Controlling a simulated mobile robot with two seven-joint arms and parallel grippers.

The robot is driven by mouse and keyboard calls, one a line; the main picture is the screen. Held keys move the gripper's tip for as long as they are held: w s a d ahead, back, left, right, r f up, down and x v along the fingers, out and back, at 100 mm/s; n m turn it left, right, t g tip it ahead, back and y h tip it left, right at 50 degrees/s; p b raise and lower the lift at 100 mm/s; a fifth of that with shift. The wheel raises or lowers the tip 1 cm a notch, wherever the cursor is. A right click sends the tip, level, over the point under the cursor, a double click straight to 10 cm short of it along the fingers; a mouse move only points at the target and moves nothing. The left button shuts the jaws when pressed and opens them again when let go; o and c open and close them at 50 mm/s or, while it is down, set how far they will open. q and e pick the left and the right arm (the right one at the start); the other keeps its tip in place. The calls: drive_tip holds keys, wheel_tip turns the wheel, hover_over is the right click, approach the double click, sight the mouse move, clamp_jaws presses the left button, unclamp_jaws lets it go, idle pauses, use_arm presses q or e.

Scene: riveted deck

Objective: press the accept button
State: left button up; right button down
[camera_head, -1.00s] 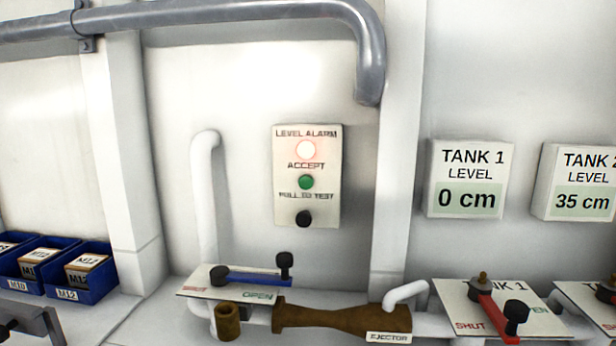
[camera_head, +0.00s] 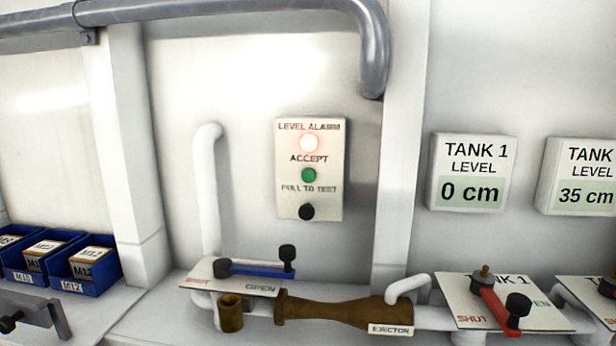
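The level alarm panel (camera_head: 325,160) is a pale box on the white wall, near the middle of the view. Its round lamp (camera_head: 309,143) at the top glows red-white. Below the word ACCEPT is the green accept button (camera_head: 308,175). Under the words PULL TO TEST is a black knob (camera_head: 306,212). Neither of my grippers shows in the view, and nothing covers the panel.
Below the panel are a blue-handled valve (camera_head: 262,270), a brown ejector (camera_head: 340,312) and a red-handled tank 1 valve (camera_head: 495,308). Blue bins (camera_head: 82,284) stand at left beside a grey handle (camera_head: 35,308). The tank 1 display (camera_head: 473,172) reads 0 cm.

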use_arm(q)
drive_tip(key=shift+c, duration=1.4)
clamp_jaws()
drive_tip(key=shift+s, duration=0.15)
